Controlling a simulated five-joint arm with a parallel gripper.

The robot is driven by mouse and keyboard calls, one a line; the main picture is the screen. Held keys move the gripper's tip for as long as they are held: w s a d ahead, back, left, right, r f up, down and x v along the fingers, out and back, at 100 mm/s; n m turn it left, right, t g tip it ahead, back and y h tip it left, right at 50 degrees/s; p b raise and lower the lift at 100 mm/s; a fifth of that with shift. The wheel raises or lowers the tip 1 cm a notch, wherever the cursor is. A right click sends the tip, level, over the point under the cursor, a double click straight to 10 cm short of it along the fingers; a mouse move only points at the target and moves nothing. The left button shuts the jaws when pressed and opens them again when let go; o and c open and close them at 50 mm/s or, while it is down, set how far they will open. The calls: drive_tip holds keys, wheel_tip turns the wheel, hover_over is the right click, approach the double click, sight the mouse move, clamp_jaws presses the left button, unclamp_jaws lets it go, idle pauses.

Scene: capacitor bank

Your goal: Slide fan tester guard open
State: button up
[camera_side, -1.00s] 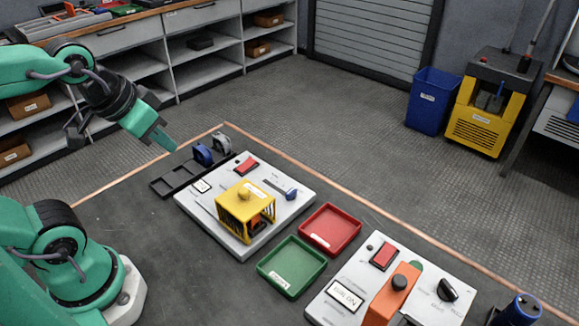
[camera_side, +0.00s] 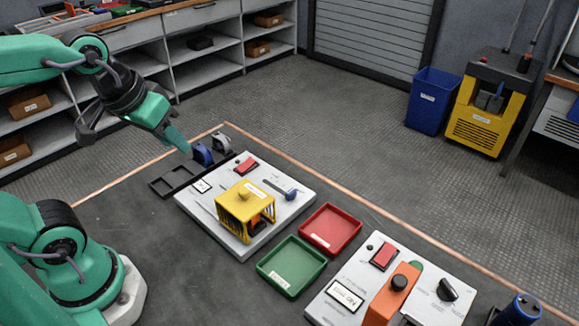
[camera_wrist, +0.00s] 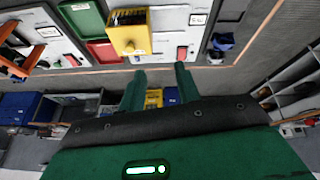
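The fan tester is a white board with a yellow slatted guard (camera_side: 245,202) that has a round knob on top. A dark and orange part shows under the guard's front right side. The guard sits on the white board (camera_side: 184,198). In the wrist view the yellow guard (camera_wrist: 128,32) is at the top, beyond my fingers. My gripper (camera_side: 180,142) is in the air to the upper left of the board, apart from the guard. In the wrist view my gripper (camera_wrist: 160,70) has its two green fingers apart, with nothing between them.
A black tray (camera_side: 160,187) with blue and grey items lies behind the board. A green tray (camera_side: 291,267) and a red tray (camera_side: 330,228) lie to its right. A second white board (camera_side: 322,309) with an orange part is at the lower right. The mat's left part is clear.

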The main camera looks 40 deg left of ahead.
drive_tip(key=w+d+n+g, duration=0.2)
drive_tip(key=w+n, duration=0.1)
drive_tip(key=n, duration=0.2)
drive_tip(key=n+g, duration=0.3)
drive_tip(key=n, duration=0.8)
hover_over(243, 190)
drive_tip(key=shift+f, duration=1.75)
drive_tip(key=shift+f, duration=0.1)
drive_tip(key=shift+f, duration=4.4)
clamp_jaws()
